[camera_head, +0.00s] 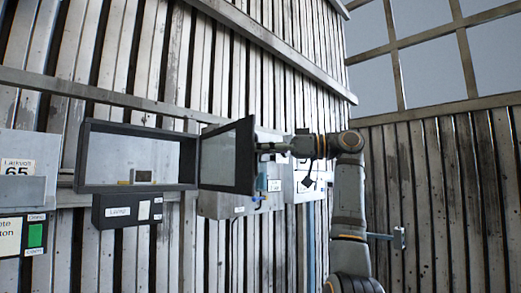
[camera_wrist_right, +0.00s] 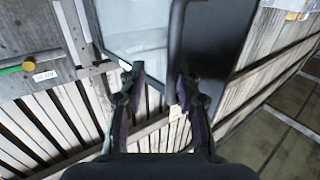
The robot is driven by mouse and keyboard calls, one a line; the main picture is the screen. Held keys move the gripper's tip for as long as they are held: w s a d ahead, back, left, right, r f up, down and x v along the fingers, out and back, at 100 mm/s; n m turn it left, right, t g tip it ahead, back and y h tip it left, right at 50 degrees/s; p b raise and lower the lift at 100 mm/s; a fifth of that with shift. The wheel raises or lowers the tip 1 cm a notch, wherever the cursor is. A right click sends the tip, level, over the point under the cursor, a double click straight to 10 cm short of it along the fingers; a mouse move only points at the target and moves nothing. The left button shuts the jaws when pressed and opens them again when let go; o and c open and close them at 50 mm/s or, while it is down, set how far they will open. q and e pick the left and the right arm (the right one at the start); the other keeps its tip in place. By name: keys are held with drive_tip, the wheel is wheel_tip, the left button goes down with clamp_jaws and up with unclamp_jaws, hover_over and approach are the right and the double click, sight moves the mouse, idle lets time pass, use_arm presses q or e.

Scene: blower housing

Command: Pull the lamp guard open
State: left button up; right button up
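The lamp guard (camera_head: 222,158) is a dark-framed panel with a pale pane. In the head view it stands swung out at an angle from the right side of a shallow dark-framed box (camera_head: 82,158) on the wall. A small dark plate below the box reads "Lamp" (camera_head: 118,212). My right gripper (camera_head: 262,147) is at the guard's free right edge. In the right wrist view the two fingers of the gripper (camera_wrist_right: 159,86) are spread apart, with a dark frame edge and pale pane (camera_wrist_right: 130,28) beyond them. Contact cannot be told. My left gripper is not in view.
Grey boxes with labels (camera_head: 222,205) hang below and behind the guard. A panel marked 65 (camera_head: 22,185) and a green-marked plate (camera_head: 35,235) are at the far left. A blue-stemmed fitting (camera_head: 398,238) is at the right.

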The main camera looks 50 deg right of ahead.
drive_tip(key=v, duration=1.2)
